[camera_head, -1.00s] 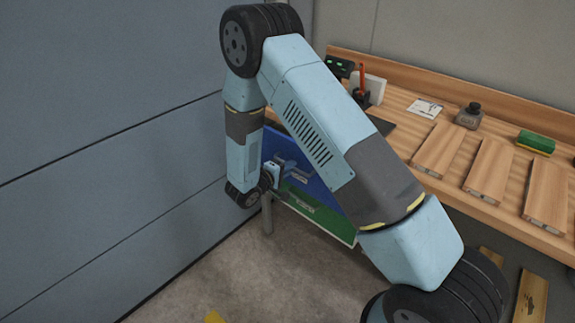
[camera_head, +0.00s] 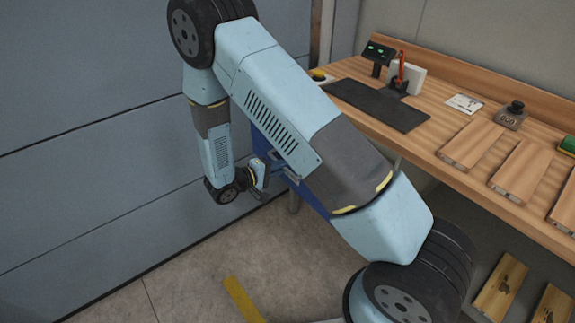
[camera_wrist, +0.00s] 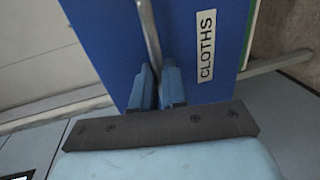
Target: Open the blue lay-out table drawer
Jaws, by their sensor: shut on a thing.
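The blue drawer front (camera_wrist: 105,45) fills much of the wrist view and carries a white label reading CLOTHS. Its grey bar handle (camera_wrist: 149,30) runs down between the two blue fingers of my gripper (camera_wrist: 158,72), which is shut on it. In the head view, my gripper (camera_head: 268,178) is at the blue front (camera_head: 312,197) under the lay-out table (camera_head: 440,155). My forearm hides much of that front. How far the drawer stands out cannot be told.
A green panel edge (camera_wrist: 250,35) borders the blue front. The tabletop holds a dark mat (camera_head: 378,104), wooden blocks (camera_head: 471,146) and a weight (camera_head: 512,115). A grey panelled wall (camera_head: 90,150) stands close to the left of my arm. Open floor (camera_head: 185,285) lies below, with a yellow strip (camera_head: 243,298).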

